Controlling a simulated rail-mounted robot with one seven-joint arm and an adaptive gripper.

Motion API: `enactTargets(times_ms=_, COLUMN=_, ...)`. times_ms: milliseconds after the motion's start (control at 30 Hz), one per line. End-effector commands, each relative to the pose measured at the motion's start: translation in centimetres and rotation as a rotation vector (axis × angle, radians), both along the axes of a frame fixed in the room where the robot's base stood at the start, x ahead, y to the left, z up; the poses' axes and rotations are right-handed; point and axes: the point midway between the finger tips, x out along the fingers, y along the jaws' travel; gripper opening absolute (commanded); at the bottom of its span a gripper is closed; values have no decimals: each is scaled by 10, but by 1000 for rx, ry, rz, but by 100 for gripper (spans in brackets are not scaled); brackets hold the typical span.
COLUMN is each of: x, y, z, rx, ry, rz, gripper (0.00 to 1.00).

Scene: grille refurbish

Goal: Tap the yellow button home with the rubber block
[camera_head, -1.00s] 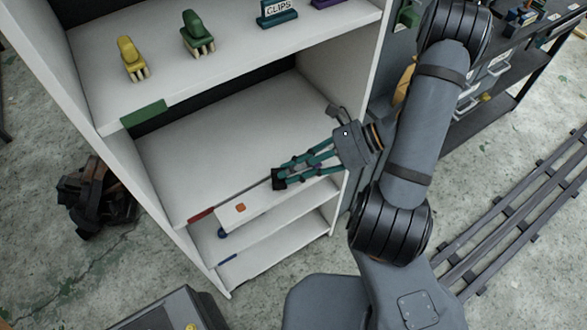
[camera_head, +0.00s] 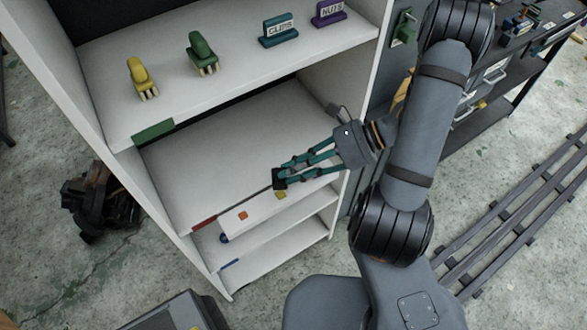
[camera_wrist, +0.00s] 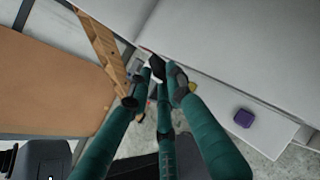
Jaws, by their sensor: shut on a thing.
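My gripper (camera_head: 280,178) is at the front edge of the shelf unit's middle shelf. Its long green fingers are shut on a small dark block (camera_head: 279,184), seemingly the rubber block. In the wrist view the dark fingertips (camera_wrist: 168,74) are close together, and block and tips are hard to tell apart. A small yellow piece (camera_head: 281,195), possibly the yellow button, is on the white surface just below the gripper tip. An orange piece (camera_head: 243,215) is to its left. I cannot tell how far the yellow piece stands out. The block appears apart from it.
The white middle shelf (camera_head: 215,165) has a red edge label (camera_head: 204,222). The upper shelf holds a yellow clamp-like item (camera_head: 140,78), a green one (camera_head: 202,55), and CLIPS (camera_head: 279,30) and NUTS (camera_head: 328,12) signs. A purple piece (camera_wrist: 243,118) shows in the wrist view.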

Motion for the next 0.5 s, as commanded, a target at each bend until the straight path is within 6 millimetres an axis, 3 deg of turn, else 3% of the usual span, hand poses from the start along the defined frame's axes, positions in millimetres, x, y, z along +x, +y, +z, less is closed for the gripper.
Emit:
enactTargets(times_ms=167, x=0, y=0, z=-12, rx=1, ry=1, rz=-1, gripper=0)
enactTargets(times_ms=367, x=0, y=0, z=-50, rx=1, ry=1, rz=-1, gripper=0)
enactTargets(times_ms=500, x=0, y=0, z=-51, rx=0, ry=0, rz=-1, gripper=0)
